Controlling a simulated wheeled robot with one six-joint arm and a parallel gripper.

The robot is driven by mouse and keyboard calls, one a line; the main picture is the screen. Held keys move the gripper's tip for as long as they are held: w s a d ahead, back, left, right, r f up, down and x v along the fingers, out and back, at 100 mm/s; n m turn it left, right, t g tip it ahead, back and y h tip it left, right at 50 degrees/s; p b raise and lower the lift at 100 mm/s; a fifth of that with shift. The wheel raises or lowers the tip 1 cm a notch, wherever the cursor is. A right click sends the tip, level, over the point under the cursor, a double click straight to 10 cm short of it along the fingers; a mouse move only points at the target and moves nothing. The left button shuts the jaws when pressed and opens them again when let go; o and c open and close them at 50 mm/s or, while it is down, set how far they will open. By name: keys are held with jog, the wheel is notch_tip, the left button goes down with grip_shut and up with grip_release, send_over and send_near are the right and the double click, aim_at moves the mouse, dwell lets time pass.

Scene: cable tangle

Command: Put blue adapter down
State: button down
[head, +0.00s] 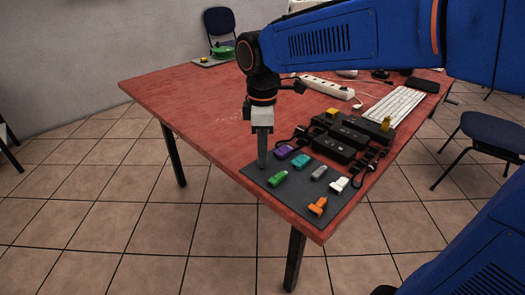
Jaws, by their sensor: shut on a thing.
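My gripper (263,163) points straight down over the left part of a dark grey mat (252,172) at the table's near corner. Its fingers are shut, with the tips low, close to the mat. I cannot make out a blue adapter; whatever is between the fingers is hidden by them. On the mat lie a purple adapter (283,152), a teal adapter (300,161), a grey adapter (319,173), a white adapter (339,184), a green adapter (278,179) and an orange adapter (318,206). The purple one is just right of my gripper.
Black power bricks (333,150) with cables lie behind the mat. A white keyboard (394,106) and a white power strip (326,87) lie farther back on the red table (190,95). The table's left part is clear. A blue chair (490,132) stands at the right.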

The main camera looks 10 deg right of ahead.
jog(key=shift+f, duration=0.15)
jog(key=c, duration=1.8)
grip_release()
jog(key=shift+o, duration=0.2)
notch_tip(320, 180, up, 12)
jog(key=shift+r, duration=0.2)
jog(key=shift+s, duration=0.1)
